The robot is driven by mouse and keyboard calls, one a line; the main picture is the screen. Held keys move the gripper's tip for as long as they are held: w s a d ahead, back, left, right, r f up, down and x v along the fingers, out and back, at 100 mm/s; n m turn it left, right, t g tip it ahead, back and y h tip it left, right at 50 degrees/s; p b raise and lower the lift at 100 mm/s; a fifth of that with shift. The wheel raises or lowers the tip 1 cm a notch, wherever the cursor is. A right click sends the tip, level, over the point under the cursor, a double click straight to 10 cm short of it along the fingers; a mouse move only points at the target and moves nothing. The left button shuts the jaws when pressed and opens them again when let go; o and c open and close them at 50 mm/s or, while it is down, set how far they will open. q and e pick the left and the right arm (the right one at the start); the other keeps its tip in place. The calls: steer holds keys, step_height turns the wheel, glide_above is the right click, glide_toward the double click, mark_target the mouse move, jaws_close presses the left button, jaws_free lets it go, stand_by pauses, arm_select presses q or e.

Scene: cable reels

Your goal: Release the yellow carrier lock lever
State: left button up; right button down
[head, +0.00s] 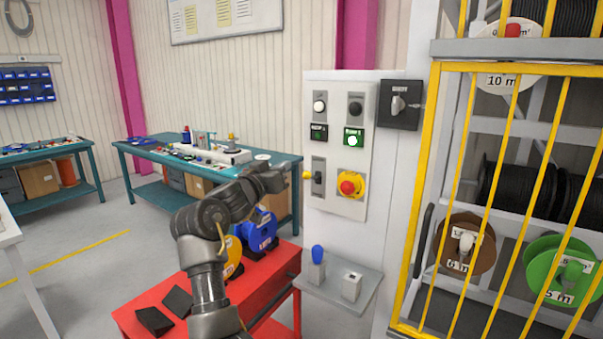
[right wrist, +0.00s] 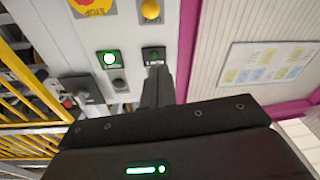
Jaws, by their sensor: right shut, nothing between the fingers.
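The lever with the yellow knob (head: 308,175) sits on a dark slotted plate at the lower left of the grey control panel (head: 335,98). Its yellow knob also shows at the top of the right wrist view (right wrist: 150,10). My right gripper (head: 284,179) is shut and empty, just left of the knob in the head view, and appears apart from it. In the right wrist view its closed fingers (right wrist: 156,80) point at the panel near a dim green-framed button (right wrist: 153,54). My left gripper is not in view.
A red and yellow emergency stop (head: 349,186) sits right of the lever. A lit green button (head: 353,139) is above it. A small shelf below carries a blue-knobbed lever (head: 317,256). A red table (head: 275,285) stands under my arm. A yellow cage (head: 432,160) guards reels at right.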

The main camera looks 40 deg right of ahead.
stand_by(0.3)
steer(key=r+p, duration=0.1)
steer(key=p, duration=0.3)
glide_above(311, 177)
steer(key=w+a, duration=0.2)
steer(key=a, duration=0.1)
steer(key=f, duration=0.2)
steer(key=s+f+p, duration=0.1)
steer(key=f, duration=0.1)
steer(key=shift+d, duration=0.2)
steer(key=shift+a, duration=0.1)
